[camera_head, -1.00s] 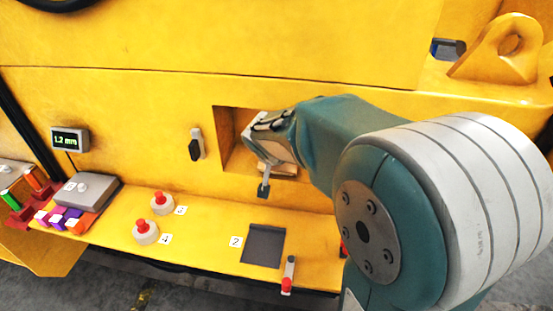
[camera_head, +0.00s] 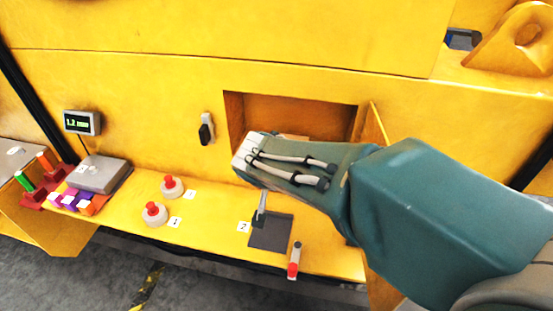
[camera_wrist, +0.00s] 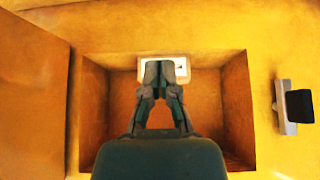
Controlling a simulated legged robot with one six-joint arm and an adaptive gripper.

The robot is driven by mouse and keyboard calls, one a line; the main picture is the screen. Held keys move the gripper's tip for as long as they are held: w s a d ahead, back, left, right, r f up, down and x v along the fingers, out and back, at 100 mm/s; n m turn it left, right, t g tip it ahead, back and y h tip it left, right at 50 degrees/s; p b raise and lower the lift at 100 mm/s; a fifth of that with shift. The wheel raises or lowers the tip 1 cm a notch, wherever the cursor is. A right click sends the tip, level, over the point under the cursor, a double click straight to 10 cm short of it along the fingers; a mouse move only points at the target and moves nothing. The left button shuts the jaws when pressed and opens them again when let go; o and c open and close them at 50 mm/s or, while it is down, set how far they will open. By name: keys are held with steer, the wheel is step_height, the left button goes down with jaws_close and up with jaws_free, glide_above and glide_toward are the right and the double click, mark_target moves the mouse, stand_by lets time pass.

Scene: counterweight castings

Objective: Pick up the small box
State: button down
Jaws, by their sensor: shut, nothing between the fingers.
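The small box (camera_wrist: 178,61) shows in the wrist view as a pale block with a white, dark-marked face at the recess's top edge in that picture. My gripper (camera_wrist: 160,70) is shut and empty, its fingertips overlapping the box in the picture. I cannot tell whether they touch it. In the head view only a thin tan strip, probably the box (camera_head: 294,137), shows above my wrist. There my arm hides the fingertips and most of the box.
The yellow recess (camera_head: 300,112) has side walls close around my gripper. An open door panel (camera_head: 378,124) stands at its right. A black-handled latch (camera_head: 206,130) is at its left. Below are red buttons (camera_head: 155,212), a dark pad (camera_head: 270,234) and a red-tipped lever (camera_head: 294,262).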

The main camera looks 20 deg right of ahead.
steer(key=w+d+t, duration=0.1)
steer(key=w+d, duration=0.2)
steer(key=w, duration=0.1)
steer(key=w+d+t+h, duration=0.1)
steer(key=w+d, duration=0.2)
steer(key=w, duration=0.2)
steer(key=w+d+t+h, duration=0.1)
steer(key=w+d, duration=0.2)
steer(key=w, duration=0.1)
steer(key=shift+w+d+t, duration=0.15)
steer(key=shift+t, duration=0.15)
steer(key=shift+w+d+f, duration=0.15)
steer(key=shift+w, duration=0.1)
steer(key=shift+s+f, duration=0.1)
steer(key=shift+f, duration=0.5)
steer(key=shift+s+f, duration=0.1)
steer(key=shift+f, duration=0.05)
